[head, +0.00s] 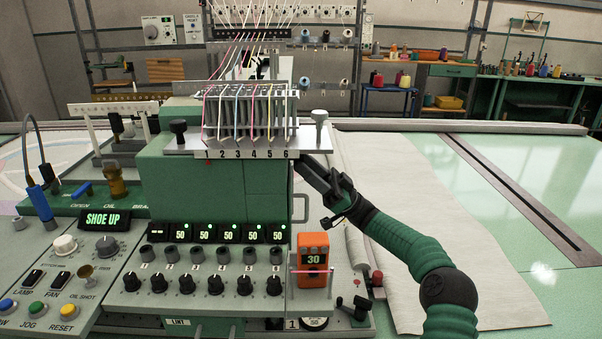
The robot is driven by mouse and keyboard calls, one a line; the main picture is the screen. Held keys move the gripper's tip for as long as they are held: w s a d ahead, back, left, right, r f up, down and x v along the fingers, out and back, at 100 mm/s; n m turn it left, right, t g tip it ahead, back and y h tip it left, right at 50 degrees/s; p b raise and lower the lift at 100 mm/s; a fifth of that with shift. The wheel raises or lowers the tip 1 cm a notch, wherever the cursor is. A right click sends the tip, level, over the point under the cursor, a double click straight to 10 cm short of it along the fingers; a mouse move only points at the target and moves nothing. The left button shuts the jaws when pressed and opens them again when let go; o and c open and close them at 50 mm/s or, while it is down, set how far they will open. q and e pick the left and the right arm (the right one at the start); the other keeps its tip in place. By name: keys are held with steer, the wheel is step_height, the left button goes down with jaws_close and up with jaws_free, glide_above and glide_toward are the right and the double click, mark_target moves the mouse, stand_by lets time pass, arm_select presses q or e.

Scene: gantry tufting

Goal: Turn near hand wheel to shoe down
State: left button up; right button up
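The green tufting machine head (215,180) stands at the middle left, and its display (103,219) reads "SHOE UP". I cannot tell for sure which part is the near hand wheel. A small dark crank (355,308) shows low beside the front panel, and a dark knob (179,130) stands at the head's left top. My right gripper (304,164) reaches in from the lower right to the head's right side, just below the numbered plate. Its fingertips are partly hidden there, so I cannot see whether they are open or touching anything. My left gripper is not in view.
An orange counter reading 30 (313,258) stands right of the row of black dials (187,284). A pale knob (319,118) rises at the plate's right end. Pale cloth (410,200) covers the table to the right. A dark slotted rail (510,190) lies beyond it.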

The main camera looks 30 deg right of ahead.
steer(key=shift+w+d+r+n+g+y+p, duration=0.1)
steer(key=shift+n+g+y+p, duration=0.3)
steer(key=shift+n+g, duration=0.55)
steer(key=shift+s+d+f+n+g+y+p, duration=0.1)
steer(key=shift+d+n+g+y+p, duration=0.1)
steer(key=shift+n+g+p, duration=0.55)
steer(key=shift+w+d+r+n+g+y+p, duration=0.1)
steer(key=shift+n+g+y+p, duration=0.15)
steer(key=shift+n+g, duration=0.9)
steer(key=shift+n, duration=0.45)
